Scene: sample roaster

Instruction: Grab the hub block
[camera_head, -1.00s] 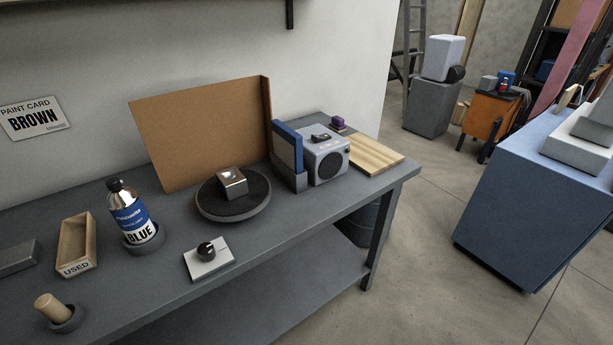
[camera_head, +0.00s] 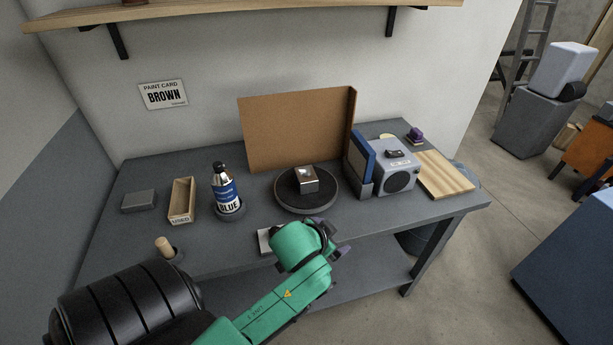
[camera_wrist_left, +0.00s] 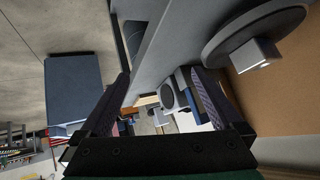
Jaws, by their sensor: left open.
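The hub block appears to be the small shiny metal block (camera_head: 305,181) with a dark spot on top. It sits on the round dark turntable (camera_head: 284,205) on the workbench. In the left wrist view the block (camera_wrist_left: 262,53) shows at the upper right on the turntable disc (camera_wrist_left: 222,40). My left gripper (camera_head: 336,243) is in front of the turntable near the bench's front edge, apart from the block. In the left wrist view its fingers (camera_wrist_left: 163,90) are spread with nothing between them. My right gripper is not in view.
A brown backboard (camera_head: 295,130) stands behind the turntable. To its right are a blue-sided grey box (camera_head: 398,180) and a wooden board (camera_head: 447,175). My arm partly hides a white plate (camera_head: 264,242).

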